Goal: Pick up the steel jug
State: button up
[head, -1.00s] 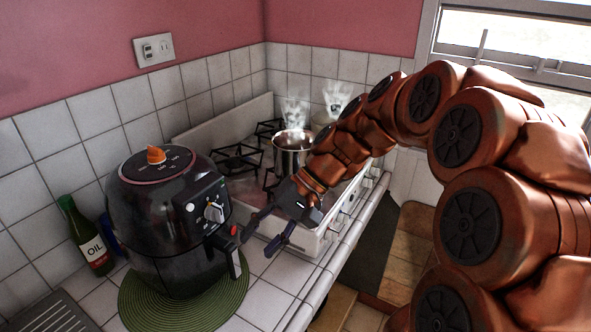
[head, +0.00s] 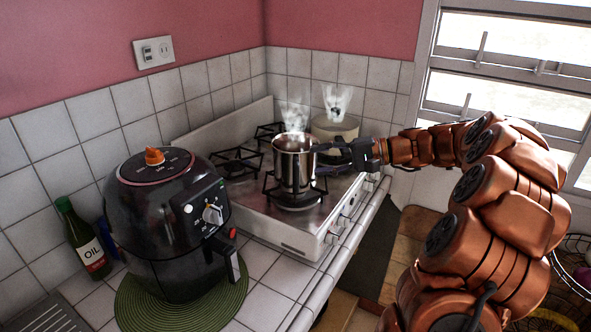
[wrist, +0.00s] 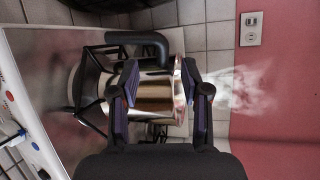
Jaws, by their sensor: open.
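The steel jug (head: 291,172) stands upright on the front burner of the white stove, with steam above it. In the wrist view the jug (wrist: 155,102) lies sideways in the picture, with its black handle (wrist: 150,38) past the fingertips. My gripper (head: 321,159) is open at the jug's right side in the head view. In the wrist view the gripper's fingers (wrist: 160,68) appear on either side of the jug's body. I cannot tell whether they touch it.
A pale steaming pot (head: 338,135) stands behind the jug, close to my gripper. A black air fryer (head: 170,235) on a green mat (head: 236,292) and an oil bottle (head: 82,240) are at left. The white stove (head: 262,232) ends at the counter's right edge.

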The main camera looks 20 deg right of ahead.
aim_at(299, 160)
jog(key=p+x, duration=0.1)
jog(key=x, duration=0.2)
jog(key=p+x, duration=0.1)
jog(key=x, duration=0.1)
jog(key=shift+w+a+p, duration=0.2)
jog(key=shift+w+p, duration=0.2)
jog(key=shift+w, duration=0.1)
jog(key=shift+w+a+f, duration=0.1)
jog(key=shift+w+a, duration=0.15)
jog(key=shift+a, duration=0.05)
grip_shut()
